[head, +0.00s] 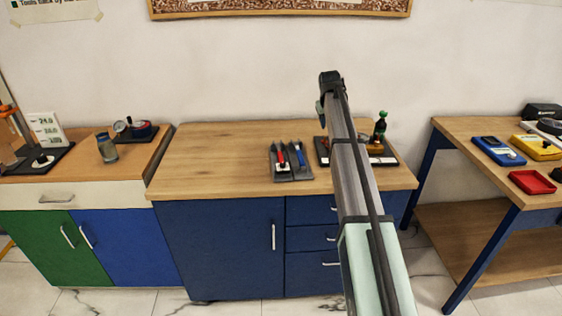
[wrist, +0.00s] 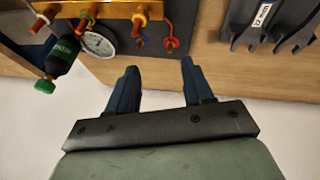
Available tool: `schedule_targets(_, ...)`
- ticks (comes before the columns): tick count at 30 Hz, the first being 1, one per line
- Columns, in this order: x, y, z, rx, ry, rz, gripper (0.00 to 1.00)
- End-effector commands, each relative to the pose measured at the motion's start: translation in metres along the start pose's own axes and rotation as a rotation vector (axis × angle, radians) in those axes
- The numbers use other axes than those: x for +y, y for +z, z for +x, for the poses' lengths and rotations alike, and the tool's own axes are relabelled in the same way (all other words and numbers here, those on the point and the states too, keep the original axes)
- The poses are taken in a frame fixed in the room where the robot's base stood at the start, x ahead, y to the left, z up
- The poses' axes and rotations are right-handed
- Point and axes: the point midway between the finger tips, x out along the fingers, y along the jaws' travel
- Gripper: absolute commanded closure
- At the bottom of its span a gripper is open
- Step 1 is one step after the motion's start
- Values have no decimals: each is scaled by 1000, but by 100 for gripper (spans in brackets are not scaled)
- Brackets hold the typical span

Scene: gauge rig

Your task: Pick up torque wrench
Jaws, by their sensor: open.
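A grey two-part holder (head: 292,174) stands on the wooden top of the middle bench in the head view. A red-handled tool (head: 282,155) and a dark slim tool with a blue part (head: 300,155) lie in it. I cannot tell for sure which is the torque wrench. In the wrist view the dark holder (wrist: 283,36) shows only in part at the upper right, with a small white label; no handle is clear there. My gripper (wrist: 158,68) is open and empty, its blue fingers apart, away from the holder. My arm hides part of the bench in the head view.
A gauge rig with a green-topped bottle (head: 380,125) stands right of the holder, partly behind my arm. Its brass block (wrist: 110,10) and dial (wrist: 98,42) show in the wrist view. The bench's left half is clear. Side tables (head: 465,125) hold other instruments.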

Motion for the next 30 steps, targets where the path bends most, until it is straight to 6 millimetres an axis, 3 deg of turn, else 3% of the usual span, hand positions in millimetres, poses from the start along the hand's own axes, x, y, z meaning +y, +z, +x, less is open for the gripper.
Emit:
schedule_targets(1,-34,-5,-12,-42,-38,3,49)
schedule_targets(6,-122,2,-52,-209,-144,36,49)
schedule_targets(9,-158,9,-74,-293,-183,52,49)
schedule_targets(12,-180,15,-89,-352,-205,60,49)
schedule_targets(16,-193,20,-96,-388,-215,64,49)
schedule_targets(20,-195,24,-89,-393,-217,65,49)
schedule_targets(30,-206,45,-41,-392,-216,65,49)
